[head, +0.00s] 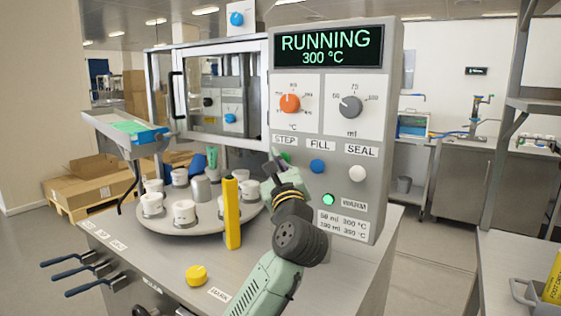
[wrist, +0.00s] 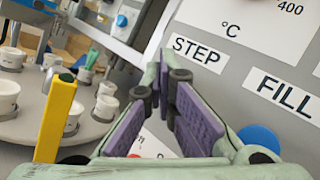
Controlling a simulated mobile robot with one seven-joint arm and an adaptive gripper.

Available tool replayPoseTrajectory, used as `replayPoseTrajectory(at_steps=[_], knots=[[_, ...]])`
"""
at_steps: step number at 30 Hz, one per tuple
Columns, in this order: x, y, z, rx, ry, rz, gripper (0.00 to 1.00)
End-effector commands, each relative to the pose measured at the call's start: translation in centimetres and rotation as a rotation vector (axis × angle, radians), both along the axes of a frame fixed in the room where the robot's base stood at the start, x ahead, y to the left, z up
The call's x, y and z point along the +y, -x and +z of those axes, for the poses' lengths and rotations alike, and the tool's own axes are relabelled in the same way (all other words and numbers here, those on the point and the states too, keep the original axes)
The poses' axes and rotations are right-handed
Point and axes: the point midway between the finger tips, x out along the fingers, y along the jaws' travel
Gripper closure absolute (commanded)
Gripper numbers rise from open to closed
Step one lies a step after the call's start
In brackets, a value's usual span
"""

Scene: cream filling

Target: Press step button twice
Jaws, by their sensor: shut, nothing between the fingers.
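The control panel (head: 345,125) is a grey upright box with STEP, FILL and SEAL labels in a row. A green step button (head: 286,157) shows partly below the STEP label (head: 284,140), beside my gripper's tip. My gripper (head: 277,155) is shut and empty, pointing at the panel just under that label. In the wrist view the purple-padded fingers (wrist: 165,65) meet at their tips left of the STEP label (wrist: 198,52). The step button is not visible there, probably behind the fingers. I cannot tell whether the fingertips touch it.
A blue button (head: 317,166) is under FILL and a white button (head: 357,174) under SEAL. The display (head: 328,47) reads RUNNING 300 °C. A yellow post (head: 232,212) stands left of my arm, before a turntable (head: 180,229) with several white cups. A yellow knob (head: 196,276) is on the counter.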

Motion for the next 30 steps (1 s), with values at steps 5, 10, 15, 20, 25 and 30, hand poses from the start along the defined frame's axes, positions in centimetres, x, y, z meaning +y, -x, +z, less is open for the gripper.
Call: replayPoseTrajectory(at_steps=[5,10,15,20,25,30], knots=[[0.2,0.3,-0.1,0.000,0.000,-0.001,1.00],[0.8,1.1,-0.1,0.000,0.000,0.000,1.00],[1.1,1.6,-0.1,0.001,0.000,0.000,1.00],[1.1,1.6,-0.1,0.001,0.000,0.000,1.00],[1.3,1.8,-0.1,0.001,0.000,0.000,1.00],[2.2,3.0,-0.1,-0.001,0.001,0.000,1.00]])
